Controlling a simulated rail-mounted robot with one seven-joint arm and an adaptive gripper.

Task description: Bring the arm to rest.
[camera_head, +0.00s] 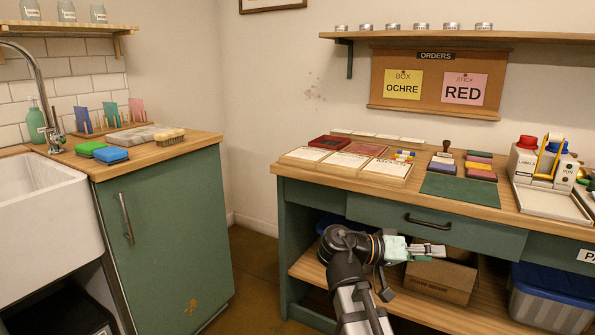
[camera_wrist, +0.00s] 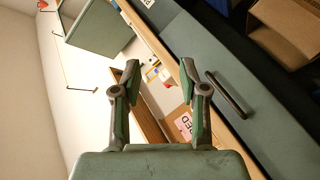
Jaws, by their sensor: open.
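My gripper (camera_head: 428,249) is in front of the green pigment table (camera_head: 375,212), below its drawer handle and in front of the cardboard box on the lower shelf. In the wrist view my gripper (camera_wrist: 160,70) shows two fingers spread apart with nothing held between them. My arm is bent, with its last part pointing right in the head view. The wrist view is tilted, with the table front and drawer handle (camera_wrist: 227,95) on the right side. I cannot tell whether the gripper touches the table front; it looks apart from it.
On the tabletop are paper-topped trays (camera_head: 345,164), a green mat (camera_head: 460,188), colored blocks (camera_head: 480,168) and a label machine (camera_head: 540,165). A cardboard box (camera_head: 440,278) and a blue-lidded bin (camera_head: 550,297) sit below. Open floor (camera_head: 250,270) lies left of the table, before a green cabinet (camera_head: 165,235).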

